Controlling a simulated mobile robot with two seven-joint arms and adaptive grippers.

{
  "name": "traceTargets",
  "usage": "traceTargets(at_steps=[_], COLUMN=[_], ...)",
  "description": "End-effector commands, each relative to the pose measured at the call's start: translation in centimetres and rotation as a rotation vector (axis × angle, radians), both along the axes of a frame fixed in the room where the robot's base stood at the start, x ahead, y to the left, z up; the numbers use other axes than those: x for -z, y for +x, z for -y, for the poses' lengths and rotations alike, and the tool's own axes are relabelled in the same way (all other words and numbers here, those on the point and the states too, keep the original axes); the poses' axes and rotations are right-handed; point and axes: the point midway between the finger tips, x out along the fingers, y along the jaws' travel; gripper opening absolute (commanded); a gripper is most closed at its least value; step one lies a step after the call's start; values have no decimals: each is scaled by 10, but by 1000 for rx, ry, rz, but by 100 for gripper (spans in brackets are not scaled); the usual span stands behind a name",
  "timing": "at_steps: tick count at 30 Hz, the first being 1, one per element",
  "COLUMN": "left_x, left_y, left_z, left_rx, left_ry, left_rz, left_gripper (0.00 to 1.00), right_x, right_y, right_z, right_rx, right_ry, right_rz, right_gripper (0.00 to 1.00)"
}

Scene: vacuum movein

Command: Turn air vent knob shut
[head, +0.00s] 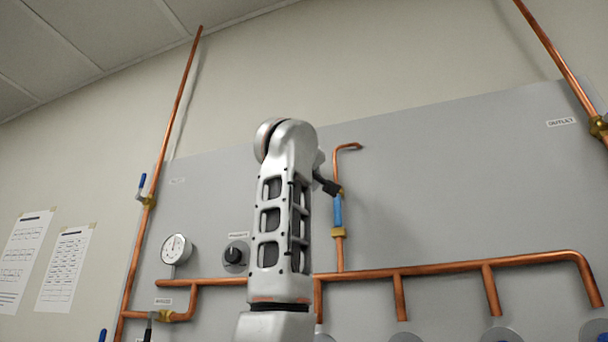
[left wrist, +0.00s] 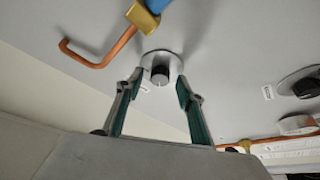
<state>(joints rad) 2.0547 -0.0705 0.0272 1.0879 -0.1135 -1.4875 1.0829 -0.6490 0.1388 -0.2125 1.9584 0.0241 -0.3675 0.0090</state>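The round knob (left wrist: 160,74), dark with a pale mark on its face, sits on a silver round plate on the grey panel in the left wrist view. A small label beside it is too small to read. My left gripper (left wrist: 160,84) is open, with one finger on each side of the knob. The fingertips overlap the plate's edges in the picture; I cannot tell whether they touch. My right gripper is not in view.
A second dark knob (head: 235,256) and a pressure gauge (head: 176,249) are at left. A horizontal copper pipe (head: 440,270) runs low across the panel (head: 450,190). The upper right panel is mostly bare.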

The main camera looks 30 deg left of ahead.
Motion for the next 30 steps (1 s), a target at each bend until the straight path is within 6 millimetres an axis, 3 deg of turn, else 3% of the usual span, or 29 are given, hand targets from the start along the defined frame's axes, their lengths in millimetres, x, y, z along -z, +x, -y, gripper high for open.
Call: traceTargets(at_steps=[14, 30], left_x=[2, 32], left_y=[-8, -87], left_z=[5, 45], left_rx=[1, 3], left_ry=[2, 1], left_rz=[1, 2], left_gripper=[38, 38], right_x=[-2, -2], right_y=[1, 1], right_z=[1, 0], right_rx=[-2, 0], right_ry=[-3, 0], right_rz=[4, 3], right_gripper=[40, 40])
